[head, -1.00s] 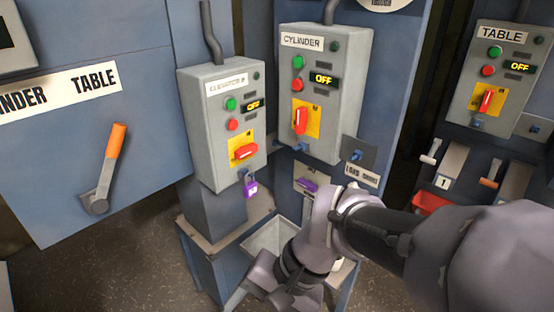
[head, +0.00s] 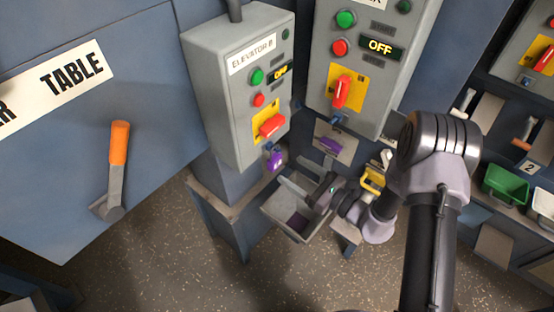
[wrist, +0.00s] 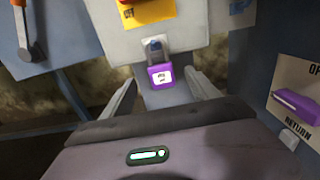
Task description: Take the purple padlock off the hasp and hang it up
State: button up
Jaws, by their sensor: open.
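The purple padlock (head: 275,160) hangs from the hasp under the ELEVATOR B box (head: 235,90). In the wrist view the padlock (wrist: 161,77) hangs upright, its grey shackle through the blue hasp (wrist: 153,44) and a white tag on its front. My gripper (head: 292,184) is open, just below and right of the padlock in the head view. In the wrist view its two pale fingers stand apart on either side of the padlock and do not touch it. A purple holder (head: 331,145) on a pale plate is to the right; its plate reads RETURN in the wrist view.
A grey tray (head: 285,222) lies below my gripper. A yellow item (head: 374,178) hangs right of it. The red switch handle (head: 272,125) sits above the padlock. An orange-handled lever (head: 118,150) is on the left panel.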

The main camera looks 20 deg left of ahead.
aim_at(277, 158)
jog(key=b+x, duration=0.1)
jog(key=x, duration=0.6)
jog(key=shift+a+r, duration=0.2)
jog(key=shift+a, duration=0.05)
jog(key=shift+d, duration=0.1)
grip_shut()
jog(key=shift+r, duration=0.1)
jog(key=shift+r, duration=0.2)
jog(key=r+p+v, duration=0.1)
jog(key=p+v, duration=0.2)
jog(key=v, duration=1.4)
jog(key=w+d+r+m+t+h+b, duration=0.1)
jog(key=d+m+t+h+b, duration=0.1)
jog(key=d+m+t+h, duration=0.2)
jog(key=w+d+r+m+t+h+b, duration=0.1)
jog(key=w+d+m+t+h+b, duration=0.1)
jog(key=d, duration=0.8)
jog(key=m+t+h, duration=0.1)
jog(key=t+h, duration=0.1)
jog(key=shift+d+m+t, duration=0.3)
jog(key=shift+m+t, duration=0.1)
